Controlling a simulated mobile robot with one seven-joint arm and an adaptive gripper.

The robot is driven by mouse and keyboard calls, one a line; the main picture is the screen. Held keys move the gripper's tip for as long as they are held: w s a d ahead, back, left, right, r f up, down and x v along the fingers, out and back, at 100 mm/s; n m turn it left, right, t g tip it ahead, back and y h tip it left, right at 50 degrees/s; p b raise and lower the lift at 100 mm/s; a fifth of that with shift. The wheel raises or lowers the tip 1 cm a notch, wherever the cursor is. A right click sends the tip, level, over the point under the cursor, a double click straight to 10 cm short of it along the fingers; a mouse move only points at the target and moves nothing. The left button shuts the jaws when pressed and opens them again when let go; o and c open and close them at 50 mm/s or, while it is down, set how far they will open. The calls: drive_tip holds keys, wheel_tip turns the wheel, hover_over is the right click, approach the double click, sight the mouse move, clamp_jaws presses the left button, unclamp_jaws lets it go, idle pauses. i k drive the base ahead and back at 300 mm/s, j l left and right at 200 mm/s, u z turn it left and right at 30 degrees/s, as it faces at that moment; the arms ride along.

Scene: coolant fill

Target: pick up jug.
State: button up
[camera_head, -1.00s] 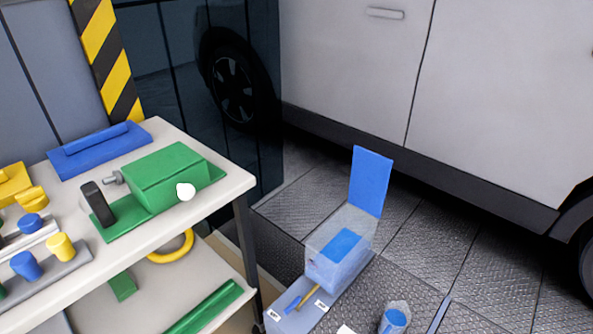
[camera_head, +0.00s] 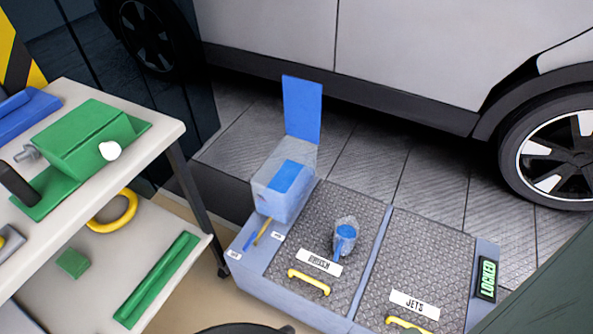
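A small clear jug (camera_head: 345,236) with blue inside stands on a dark textured panel labelled with a white tag. It appears upright, and its handle cannot be made out clearly. Behind it to the left is a clear box-shaped tank (camera_head: 268,194) with blue inside and a raised blue lid (camera_head: 302,110). My gripper is not in view.
The low grey-blue platform (camera_head: 262,283) has yellow handles (camera_head: 309,282), a "JETS" panel (camera_head: 425,262) and a green "LOCKED" sign (camera_head: 487,279). A workbench (camera_head: 150,137) with green parts stands left. A vehicle (camera_head: 400,50) stands behind, with open floor (camera_head: 430,170) before it.

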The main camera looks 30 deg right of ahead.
sight(347, 229)
drive_tip(key=z, duration=1.2)
